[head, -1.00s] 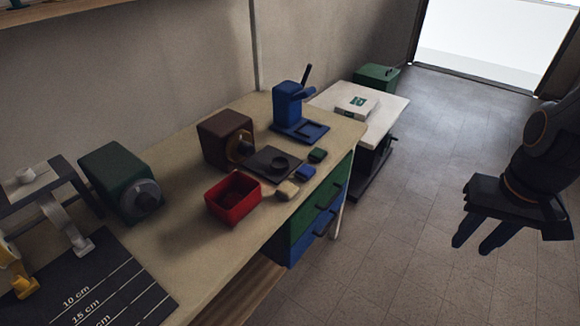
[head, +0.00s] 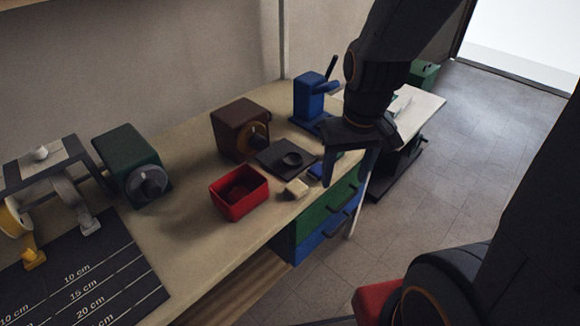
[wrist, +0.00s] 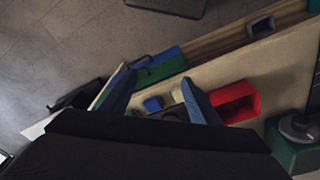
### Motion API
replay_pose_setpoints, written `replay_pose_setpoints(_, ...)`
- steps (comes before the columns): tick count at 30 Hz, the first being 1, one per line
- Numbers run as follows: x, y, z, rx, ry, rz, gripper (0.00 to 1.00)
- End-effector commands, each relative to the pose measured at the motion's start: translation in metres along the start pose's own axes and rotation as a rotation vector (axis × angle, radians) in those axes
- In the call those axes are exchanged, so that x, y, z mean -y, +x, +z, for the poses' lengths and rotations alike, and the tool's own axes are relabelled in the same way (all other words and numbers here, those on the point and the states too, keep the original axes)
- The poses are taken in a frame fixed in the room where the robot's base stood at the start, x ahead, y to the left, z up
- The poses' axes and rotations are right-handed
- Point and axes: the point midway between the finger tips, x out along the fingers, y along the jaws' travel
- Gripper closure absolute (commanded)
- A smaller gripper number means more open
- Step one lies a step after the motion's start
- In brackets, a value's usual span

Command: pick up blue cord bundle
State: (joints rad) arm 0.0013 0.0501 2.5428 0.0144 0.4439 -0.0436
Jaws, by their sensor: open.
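The blue cord bundle (head: 315,171) is a small blue block-like piece near the front edge of the workbench, partly covered by my gripper in the head view. In the wrist view the blue bundle (wrist: 153,104) shows between the two fingers. My gripper (head: 347,180) is open and empty, pointing down above the bench's front edge. Its fingers are spread in the wrist view (wrist: 155,76). A beige bundle (head: 296,188) lies just left of the blue one. The green bundle is hidden behind my gripper in the head view.
A red bin (head: 240,205), a dark tray with a ring (head: 275,155), a brown box (head: 232,130) and a blue press (head: 308,97) stand nearby on the workbench (head: 190,235). Green and blue drawers (head: 318,222) lie below its edge. A white table (head: 425,105) stands beyond.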

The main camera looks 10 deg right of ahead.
Motion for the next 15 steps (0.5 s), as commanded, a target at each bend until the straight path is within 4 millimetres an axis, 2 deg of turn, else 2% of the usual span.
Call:
replay_pose_setpoints(1,-0.002,0.002,-0.008,0.003,-0.018,-0.004,0.35)
replay_pose_setpoints(3,-0.002,0.007,-0.025,0.002,-0.079,-0.014,0.23)
replay_pose_setpoints(9,-0.003,0.034,-0.084,-0.011,-0.329,-0.050,0.23)
replay_pose_setpoints(15,-0.007,0.062,-0.125,-0.032,-0.520,-0.069,0.23)
